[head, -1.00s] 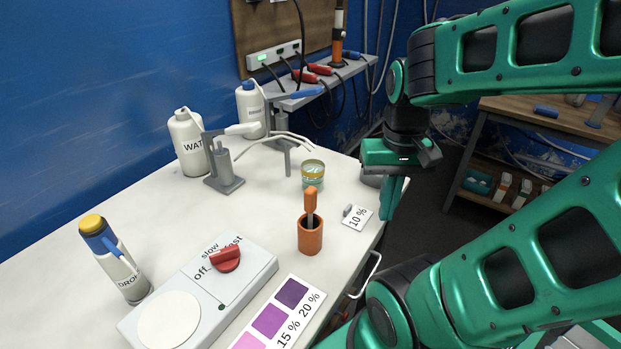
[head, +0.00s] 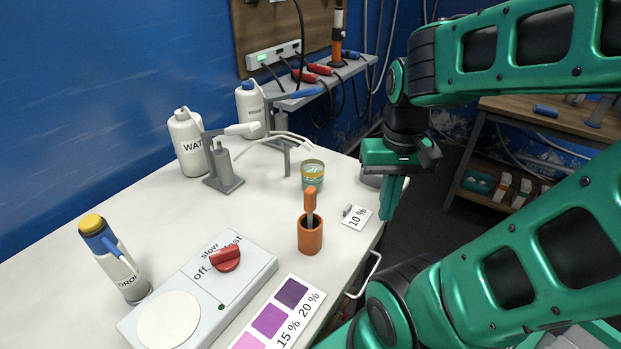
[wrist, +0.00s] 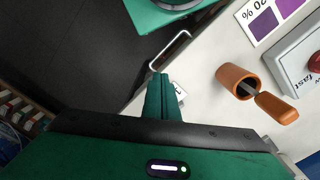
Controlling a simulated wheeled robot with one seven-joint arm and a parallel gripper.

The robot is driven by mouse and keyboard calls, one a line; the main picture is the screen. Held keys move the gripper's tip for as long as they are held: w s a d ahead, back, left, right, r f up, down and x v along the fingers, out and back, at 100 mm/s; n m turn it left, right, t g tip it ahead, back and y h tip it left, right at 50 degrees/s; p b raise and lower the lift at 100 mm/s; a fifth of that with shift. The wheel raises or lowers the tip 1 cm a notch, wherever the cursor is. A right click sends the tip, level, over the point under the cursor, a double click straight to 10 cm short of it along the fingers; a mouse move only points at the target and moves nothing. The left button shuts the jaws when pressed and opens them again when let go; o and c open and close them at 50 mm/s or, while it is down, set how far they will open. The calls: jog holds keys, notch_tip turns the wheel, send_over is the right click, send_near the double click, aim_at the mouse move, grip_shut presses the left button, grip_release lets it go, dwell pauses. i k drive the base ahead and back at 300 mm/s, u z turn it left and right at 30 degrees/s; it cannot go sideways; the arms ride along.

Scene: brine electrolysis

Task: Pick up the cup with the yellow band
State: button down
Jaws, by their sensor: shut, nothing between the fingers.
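A small cup with a yellow band around its rim (head: 313,174) stands upright on the white table, behind the orange holder in the head view. My gripper (head: 389,212) points down over the table's right edge, to the right of the cup and apart from it. Its green fingers are together with nothing between them. The cup is not visible in the wrist view.
An orange holder with a handled tool (head: 310,236) stands in front of the cup. A grey dispenser stand (head: 224,172) and white bottles (head: 188,145) are at the back left. A stirrer plate (head: 205,290) is in front.

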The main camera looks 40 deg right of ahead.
aim_at(312, 169)
jog(key=z, duration=0.05)
jog(key=k, duration=0.5)
jog(key=z, duration=1.75)
jog(key=k, duration=1)
jog(key=u, duration=0.25)
jog(key=i, duration=1)
jog(key=u, duration=0.05)
